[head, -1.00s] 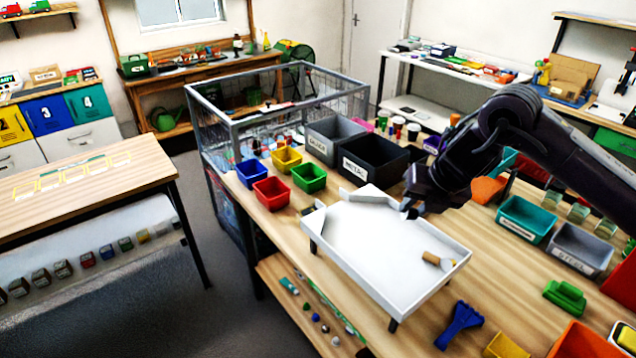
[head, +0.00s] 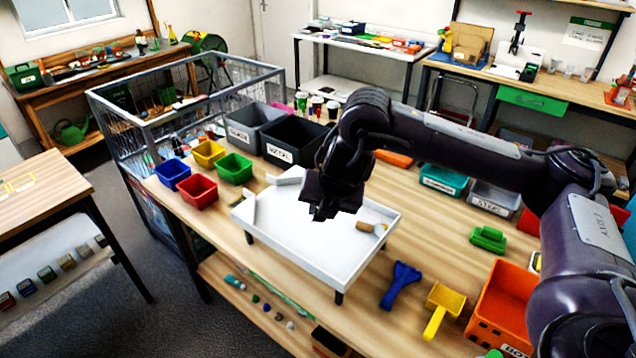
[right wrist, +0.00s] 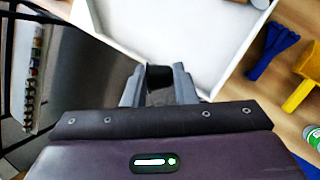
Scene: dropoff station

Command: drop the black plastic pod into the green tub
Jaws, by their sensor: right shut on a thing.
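My right gripper (head: 320,213) hangs over the white tray (head: 268,262) in the head view. In the right wrist view, my right gripper (right wrist: 159,88) is shut on a small dark piece, the black plastic pod (right wrist: 159,74). The fingers hide part of the pod, and in the head view I cannot make it out. The green tub (head: 234,169) stands on the table, left of and beyond the tray, with the gripper to its right. My left gripper is not in view.
A red tub (head: 197,192), a blue tub (head: 171,173) and a yellow tub (head: 208,153) stand beside the green one. The METAL bin (head: 279,154) is behind the tray. A brown cylinder (head: 371,227) lies in the tray. A wire cage (head: 130,150) borders the table's left.

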